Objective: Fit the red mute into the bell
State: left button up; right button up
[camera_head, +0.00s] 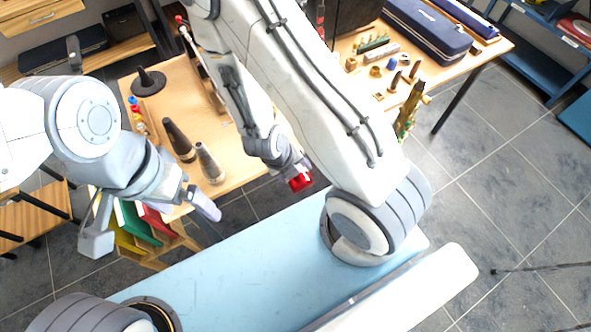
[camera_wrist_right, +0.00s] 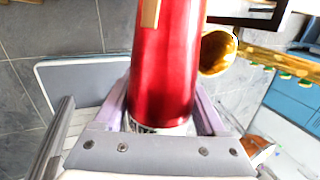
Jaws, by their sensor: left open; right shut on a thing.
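The red mute (camera_wrist_right: 165,60) is a shiny red cylinder or cone in the right wrist view, with a tan strip on its side. My right gripper (camera_wrist_right: 162,112) is shut on its lower end. In the head view a small part of the red mute (camera_head: 301,182) shows at my right gripper (camera_head: 290,170), over the table's front edge. A gold bell (camera_wrist_right: 218,53) opens beside the mute in the right wrist view. A brass instrument (camera_head: 410,108) stands at the table's right front edge in the head view. My left gripper (camera_head: 150,222) is open and empty at the left.
A dark cone (camera_head: 179,140), a grey cone (camera_head: 209,162) and a black disc-based mute (camera_head: 148,82) stand on the wooden table (camera_head: 235,158). A navy case (camera_head: 428,32) and several small brass parts lie at the right. A rack of coloured folders (camera_head: 135,222) stands below left.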

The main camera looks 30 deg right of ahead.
jog(key=shift+s+a+r+n, duration=0.2)
jog(key=shift+s+a+n, duration=0.1)
jog(key=shift+s+a, duration=0.15)
jog(key=shift+w+f+b, duration=0.15)
jog(key=shift+w+b, duration=0.5)
jog(key=shift+b, duration=0.35)
jog(key=shift+w+a+b, duration=0.1)
jog(key=shift+w+b, duration=0.3)
jog(key=shift+w, duration=0.05)
jog(key=shift+w+r+p, duration=0.3)
jog(key=shift+r+p, duration=0.05)
jog(key=shift+p, duration=0.3)
jog(key=w+p, duration=0.6)
jog(key=p, duration=0.1)
jog(key=shift+w+a, duration=0.1)
jog(key=shift+w, duration=0.2)
jog(key=w+p, duration=0.6)
jog(key=p, duration=0.2)
jog(key=shift+w+f, duration=0.15)
jog(key=shift+w, duration=0.15)
jog(key=shift+w+a, duration=0.1)
